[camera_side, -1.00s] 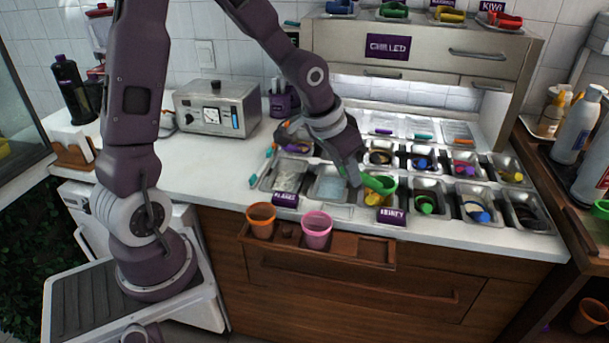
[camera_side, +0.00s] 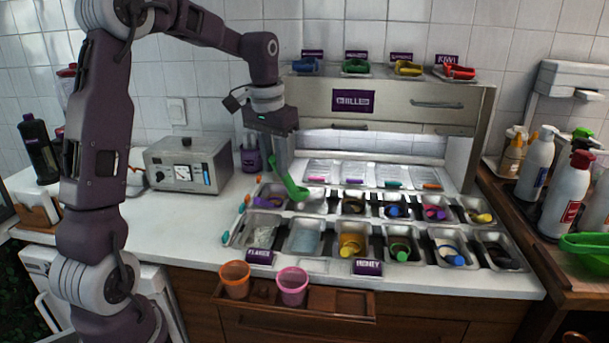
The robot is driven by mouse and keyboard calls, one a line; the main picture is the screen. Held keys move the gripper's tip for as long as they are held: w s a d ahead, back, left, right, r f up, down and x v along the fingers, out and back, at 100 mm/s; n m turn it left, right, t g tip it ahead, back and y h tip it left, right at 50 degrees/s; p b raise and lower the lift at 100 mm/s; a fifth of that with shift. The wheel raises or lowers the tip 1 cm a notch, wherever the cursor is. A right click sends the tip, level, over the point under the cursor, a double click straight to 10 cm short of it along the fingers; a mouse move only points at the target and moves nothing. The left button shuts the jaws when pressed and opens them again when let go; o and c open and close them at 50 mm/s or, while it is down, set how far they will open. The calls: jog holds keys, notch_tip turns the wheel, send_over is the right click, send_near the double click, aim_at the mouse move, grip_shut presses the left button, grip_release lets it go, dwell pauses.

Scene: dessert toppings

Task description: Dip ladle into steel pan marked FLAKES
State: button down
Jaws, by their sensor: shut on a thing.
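My gripper (camera_side: 281,160) points down and is shut on the green ladle (camera_side: 287,179). The ladle is tilted, with its bowl low at the right, in front of the left end of the back row of pans. The steel pan marked FLAKES (camera_side: 258,231) is at the left end of the front row and holds pale, whitish contents. Its purple label (camera_side: 260,257) is on the front edge. The ladle is above and behind this pan, slightly to its right, and apart from its contents.
The pan marked HONEY (camera_side: 352,240) holds a yellow ladle. Other pans hold coloured tools. Orange (camera_side: 234,280) and pink (camera_side: 292,287) cups stand in a wooden tray in front. A chilled cabinet (camera_side: 390,104) stands behind.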

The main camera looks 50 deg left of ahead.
jog(key=s+a+n+g, duration=0.25)
jog(key=s+a, duration=0.25)
jog(key=a, duration=0.5)
jog(key=shift+n+h, duration=0.25)
jog(key=shift+h, duration=0.35)
jog(key=shift+s+d+f, duration=0.1)
jog(key=shift+d+f, duration=0.05)
jog(key=shift+f, duration=4.3)
jog(key=shift+d+f, duration=0.15)
jog(key=shift+f, duration=4.45)
jog(key=shift+w+a, duration=1.65)
jog(key=shift+w, duration=0.8)
jog(key=shift+s+d+f+t+y, duration=0.4)
jog(key=shift+s+f+t+y, duration=0.15)
jog(key=shift+t, duration=0.2)
jog(key=shift+s+d+f+t+y, duration=0.45)
jog(key=shift+s+f+t, duration=0.2)
jog(key=shift+f+t, duration=0.1)
jog(key=shift+s+d+f+t+y, duration=0.4)
jog(key=shift+s+f+t+y, duration=0.15)
jog(key=shift+t, duration=0.2)
jog(key=shift+r, duration=0.1)
